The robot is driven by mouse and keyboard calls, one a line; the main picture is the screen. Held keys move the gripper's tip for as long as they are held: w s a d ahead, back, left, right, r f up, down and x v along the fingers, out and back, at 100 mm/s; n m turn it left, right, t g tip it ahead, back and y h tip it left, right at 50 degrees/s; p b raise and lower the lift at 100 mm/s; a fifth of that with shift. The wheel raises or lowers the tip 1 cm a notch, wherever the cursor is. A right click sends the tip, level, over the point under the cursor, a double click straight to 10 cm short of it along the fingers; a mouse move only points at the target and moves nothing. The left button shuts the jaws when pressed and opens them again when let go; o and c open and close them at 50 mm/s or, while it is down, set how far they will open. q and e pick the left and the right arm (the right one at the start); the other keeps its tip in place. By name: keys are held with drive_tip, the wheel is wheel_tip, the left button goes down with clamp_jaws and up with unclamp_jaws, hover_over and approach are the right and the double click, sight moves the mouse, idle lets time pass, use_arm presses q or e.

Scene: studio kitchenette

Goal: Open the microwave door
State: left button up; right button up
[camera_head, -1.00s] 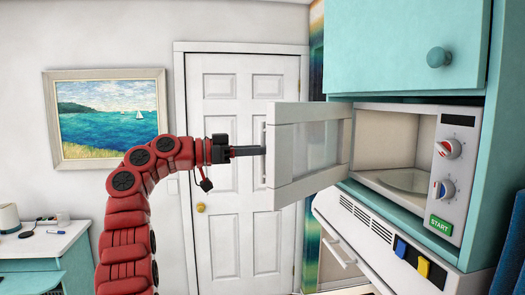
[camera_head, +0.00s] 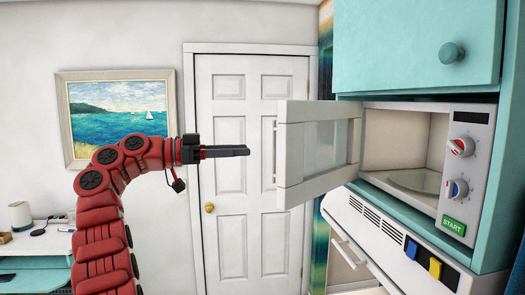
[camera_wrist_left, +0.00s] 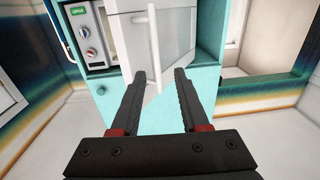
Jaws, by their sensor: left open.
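The microwave (camera_head: 405,140) sits in a teal cabinet at the right, with its white door (camera_head: 318,150) swung wide open toward the left. The cavity and a glass turntable plate (camera_head: 416,180) show inside. The door's handle (camera_head: 275,150) is on its free left edge. My left gripper (camera_head: 247,151) is left of the handle, apart from it, with a gap between. In the left wrist view its two fingers (camera_wrist_left: 160,72) are spread with nothing between them, and the door (camera_wrist_left: 165,35) with its handle (camera_wrist_left: 151,45) lies beyond the tips. My right gripper is not in view.
A teal cupboard with a round knob (camera_head: 452,52) hangs above the microwave. A white range hood or oven front with blue and yellow pieces (camera_head: 411,249) is below. A closed white room door (camera_head: 235,120) stands behind. A teal desk (camera_head: 35,262) is at the left.

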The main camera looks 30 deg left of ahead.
use_arm(q)
drive_tip(key=p+v, duration=0.2)
drive_tip(key=v, duration=0.6)
drive_tip(key=shift+s+a, duration=0.25)
drive_tip(key=shift+s, duration=0.1)
